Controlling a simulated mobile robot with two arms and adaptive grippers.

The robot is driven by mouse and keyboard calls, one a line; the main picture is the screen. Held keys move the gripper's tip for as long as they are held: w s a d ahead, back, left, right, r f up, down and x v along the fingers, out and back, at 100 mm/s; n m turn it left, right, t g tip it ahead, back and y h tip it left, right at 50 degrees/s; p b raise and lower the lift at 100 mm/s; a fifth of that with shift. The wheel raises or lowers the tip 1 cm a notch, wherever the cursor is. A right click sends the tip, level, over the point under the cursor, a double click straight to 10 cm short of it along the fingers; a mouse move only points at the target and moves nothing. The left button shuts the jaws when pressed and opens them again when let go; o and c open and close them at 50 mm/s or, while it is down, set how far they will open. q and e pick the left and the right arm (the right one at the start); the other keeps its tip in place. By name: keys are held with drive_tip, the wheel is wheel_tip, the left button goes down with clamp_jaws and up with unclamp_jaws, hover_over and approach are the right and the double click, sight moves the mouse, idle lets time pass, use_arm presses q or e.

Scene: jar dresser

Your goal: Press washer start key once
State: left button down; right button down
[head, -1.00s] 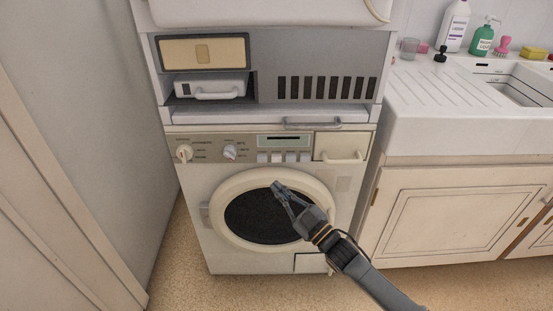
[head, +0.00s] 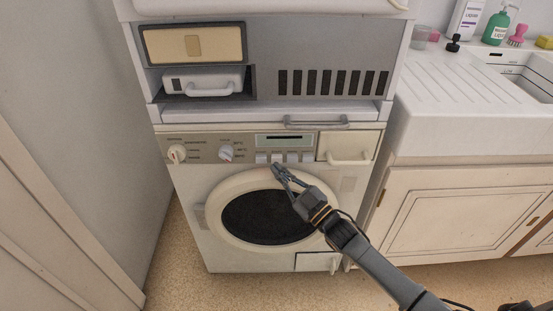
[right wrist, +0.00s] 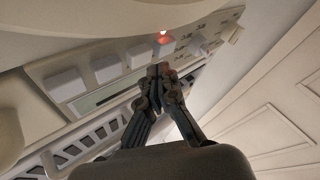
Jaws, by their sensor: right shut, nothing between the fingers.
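The white washer (head: 190,215) has a control panel with a row of pale keys (head: 293,158) under a small display (head: 285,140). I cannot read which key is the start key. My right gripper (head: 277,168) is shut and empty, its tips just below the left part of the key row. In the right wrist view the keys (right wrist: 105,68) run slantwise, and the shut fingertips (right wrist: 160,70) are close to the panel near the keys at the dial end. A red light (right wrist: 163,36) glows at the key nearest the dials. Contact cannot be told. My left gripper is out of view.
Two dials (head: 177,153) sit left of the keys, and a drawer with a handle (head: 347,147) sits right. The round door (head: 265,217) is below. A shelf edge with a handle (head: 316,122) is above. A sink counter (head: 445,120) stands to the right.

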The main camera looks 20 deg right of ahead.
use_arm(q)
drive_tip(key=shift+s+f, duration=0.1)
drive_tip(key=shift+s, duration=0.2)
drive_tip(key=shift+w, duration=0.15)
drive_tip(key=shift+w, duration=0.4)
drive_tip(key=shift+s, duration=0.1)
use_arm(e)
drive_tip(key=shift+w, duration=0.15)
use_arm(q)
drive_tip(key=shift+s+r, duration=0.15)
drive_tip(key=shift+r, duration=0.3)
use_arm(e)
drive_tip(key=shift+w+d, duration=0.1)
drive_tip(key=shift+w, duration=0.15)
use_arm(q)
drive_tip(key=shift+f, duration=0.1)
use_arm(e)
drive_tip(key=shift+w, duration=0.1)
